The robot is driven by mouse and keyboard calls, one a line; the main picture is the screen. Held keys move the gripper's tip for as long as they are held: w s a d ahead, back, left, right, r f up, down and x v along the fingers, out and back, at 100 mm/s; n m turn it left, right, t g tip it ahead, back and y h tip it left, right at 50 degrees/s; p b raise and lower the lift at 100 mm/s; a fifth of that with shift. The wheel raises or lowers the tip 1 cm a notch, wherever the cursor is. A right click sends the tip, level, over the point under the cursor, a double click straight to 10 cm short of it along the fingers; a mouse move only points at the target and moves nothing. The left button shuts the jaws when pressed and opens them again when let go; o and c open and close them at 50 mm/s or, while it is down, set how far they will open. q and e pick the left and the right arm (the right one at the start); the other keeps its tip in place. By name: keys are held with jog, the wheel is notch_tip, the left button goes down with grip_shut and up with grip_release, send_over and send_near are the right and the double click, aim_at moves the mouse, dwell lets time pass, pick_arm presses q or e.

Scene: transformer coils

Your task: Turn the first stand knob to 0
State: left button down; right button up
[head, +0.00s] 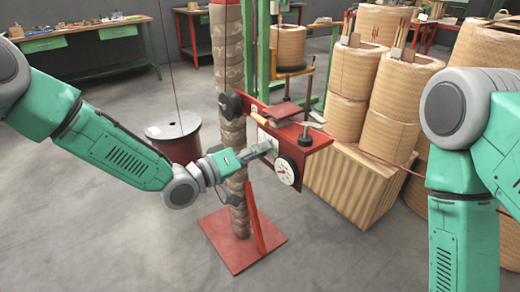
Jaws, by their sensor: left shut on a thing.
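The stand (294,139) is a red bracket on a brown wrapped post (229,60) with a red base plate (243,247). A round white dial (285,171) faces me low on the bracket. My left gripper (268,148) reaches in from the left, its fingertips at the pale panel (264,138) just above and left of the dial. It is shut on a small part there, apparently the stand knob, which the fingers hide. The knob's setting cannot be read. My right arm shows at the right, but its gripper is outside the view.
A black round part (231,105) sticks out at the bracket's left, and a dark knob (305,137) stands on its right. A dark red spool (173,137) is behind my left arm. Large wrapped coils (357,72) and a wooden crate (350,195) stand at the right. The front floor is clear.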

pick_arm(q)
jog(key=shift+w+a, duration=0.1)
jog(key=shift+a, duration=0.05)
jog(key=c, duration=1.5)
grip_release()
jog(key=shift+o, duration=0.2)
jog(key=shift+a, duration=0.1)
jog(key=v, duration=1.2)
jog(key=shift+w+f, duration=0.1)
jog(key=shift+f, duration=0.05)
